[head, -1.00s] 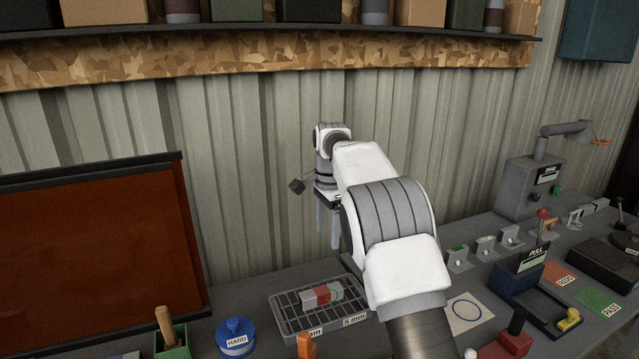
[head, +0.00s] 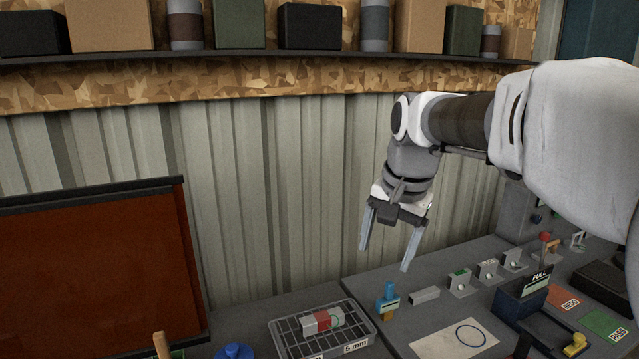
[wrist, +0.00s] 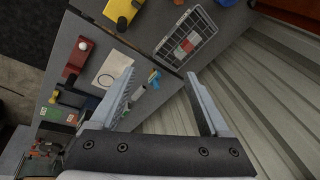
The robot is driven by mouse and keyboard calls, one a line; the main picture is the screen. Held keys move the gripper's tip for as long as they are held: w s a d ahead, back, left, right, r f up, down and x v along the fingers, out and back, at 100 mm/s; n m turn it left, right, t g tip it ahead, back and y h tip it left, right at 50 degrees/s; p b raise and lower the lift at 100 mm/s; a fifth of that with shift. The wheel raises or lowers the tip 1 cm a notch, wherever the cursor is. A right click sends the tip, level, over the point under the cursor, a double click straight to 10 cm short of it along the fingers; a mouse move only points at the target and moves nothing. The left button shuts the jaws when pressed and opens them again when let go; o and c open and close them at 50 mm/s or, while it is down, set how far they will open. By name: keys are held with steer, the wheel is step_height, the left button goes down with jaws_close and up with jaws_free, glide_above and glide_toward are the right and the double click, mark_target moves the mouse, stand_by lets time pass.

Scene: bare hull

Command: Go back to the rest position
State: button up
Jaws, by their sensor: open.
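My gripper (head: 389,252) is open and empty, raised above the bench in front of the corrugated wall. Its two fingers point down and are well apart. In the wrist view my gripper (wrist: 163,85) also shows nothing between its fingers. My arm extends from the right side of the head view and covers part of the bench's right side.
A wire tray (head: 290,346) holding a red and grey block (head: 322,321) lies below my gripper. A blue-topped piece (head: 387,297) stands to its right. A white sheet with a circle (head: 440,346) lies nearby. A shelf (head: 280,54) of boxes runs above. An orange-brown panel (head: 90,270) stands left.

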steer(key=s+d+f+n+t, duration=0.1)
steer(key=s+f+n, duration=0.2)
steer(key=s, duration=0.7)
steer(key=s+d+f+n+t, duration=0.1)
steer(key=s+d+f+n, duration=0.1)
steer(key=s, duration=0.8)
steer(key=shift+s+f+n+t+h, duration=0.3)
steer(key=shift+s+f+n+h, duration=0.1)
steer(key=shift+f+n, duration=0.35)
steer(key=shift+r, duration=0.1)
